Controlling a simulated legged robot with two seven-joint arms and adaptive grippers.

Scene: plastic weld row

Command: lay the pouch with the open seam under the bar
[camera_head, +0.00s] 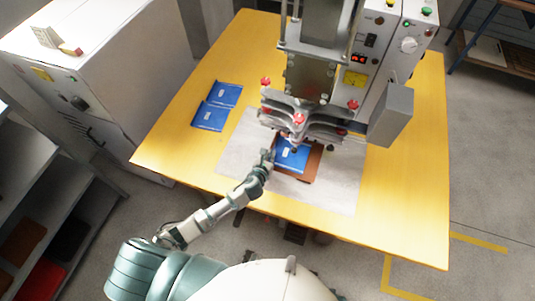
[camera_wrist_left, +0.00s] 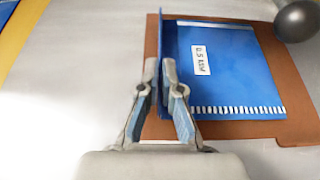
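A blue pouch (camera_head: 293,155) with a white label lies on a brown pad (camera_head: 313,165) below the red-knobbed bar assembly (camera_head: 305,122) of the machine. In the left wrist view the pouch (camera_wrist_left: 228,75) shows a row of white dashes along its near edge, and its left edge stands up as a thin flap. My left gripper (camera_head: 268,158) is at the pouch's left side. In the wrist view its fingertips (camera_wrist_left: 161,72) are closed on either side of that flap. Two more blue pouches (camera_head: 222,96) (camera_head: 208,116) lie at the table's left. My right gripper is out of view.
The pad lies on a grey mat (camera_head: 235,165) on the yellow table (camera_head: 410,195). A control box (camera_head: 382,55) stands at the back right. A dark ball-shaped knob (camera_wrist_left: 296,20) is close to the pouch's far right corner. The table's front right is clear.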

